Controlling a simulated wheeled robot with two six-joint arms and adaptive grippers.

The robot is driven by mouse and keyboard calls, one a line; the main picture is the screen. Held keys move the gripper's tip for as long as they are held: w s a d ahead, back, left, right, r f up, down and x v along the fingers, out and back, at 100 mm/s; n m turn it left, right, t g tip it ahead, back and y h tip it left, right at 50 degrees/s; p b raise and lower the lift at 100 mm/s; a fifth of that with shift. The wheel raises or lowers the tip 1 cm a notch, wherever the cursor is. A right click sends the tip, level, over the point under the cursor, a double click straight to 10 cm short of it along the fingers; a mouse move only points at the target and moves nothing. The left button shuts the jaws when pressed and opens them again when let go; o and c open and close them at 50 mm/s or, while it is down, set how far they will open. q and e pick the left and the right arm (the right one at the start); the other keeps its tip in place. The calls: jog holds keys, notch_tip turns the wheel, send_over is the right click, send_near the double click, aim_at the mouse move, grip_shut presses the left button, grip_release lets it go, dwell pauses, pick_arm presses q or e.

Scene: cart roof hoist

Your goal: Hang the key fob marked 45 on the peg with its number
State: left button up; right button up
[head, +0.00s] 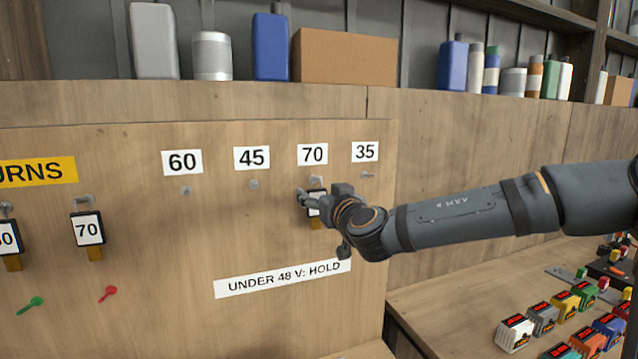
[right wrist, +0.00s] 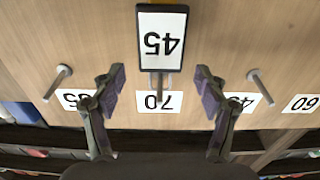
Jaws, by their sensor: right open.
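The key fob marked 45 (right wrist: 161,42), a white plate with a black frame, hangs on the peg under the 70 label (head: 312,154). In the head view the fob (head: 316,222) is mostly hidden behind my right gripper (head: 310,198). In the right wrist view, which is upside down, my right gripper (right wrist: 160,88) is open, one finger on each side of the fob's hanger and peg, apart from both. The peg under the 45 label (head: 254,185) is bare. My left gripper is not in view.
Bare pegs are under the 60 (head: 186,190) and 35 (head: 367,175) labels. On the left, below a yellow sign (head: 38,172), hang a fob marked 70 (head: 88,229) and another cut off by the edge. A sign (head: 283,279) reads "UNDER 48 V: HOLD". Colored blocks lie on the right bench (head: 450,300).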

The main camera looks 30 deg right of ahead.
jog(key=shift+x, duration=0.75)
jog(key=c, duration=1.4)
jog(key=shift+r, duration=0.3)
jog(key=shift+s, duration=0.1)
jog(key=shift+s+a+r, duration=0.15)
jog(key=shift+s+r, duration=0.05)
jog(key=shift+s, duration=0.35)
jog(key=shift+s+a+r, duration=0.15)
jog(key=shift+s, duration=0.45)
jog(key=shift+s+a+r, duration=0.15)
jog(key=shift+s, duration=0.4)
jog(key=shift+s+a+r, duration=0.15)
jog(key=shift+s, duration=0.45)
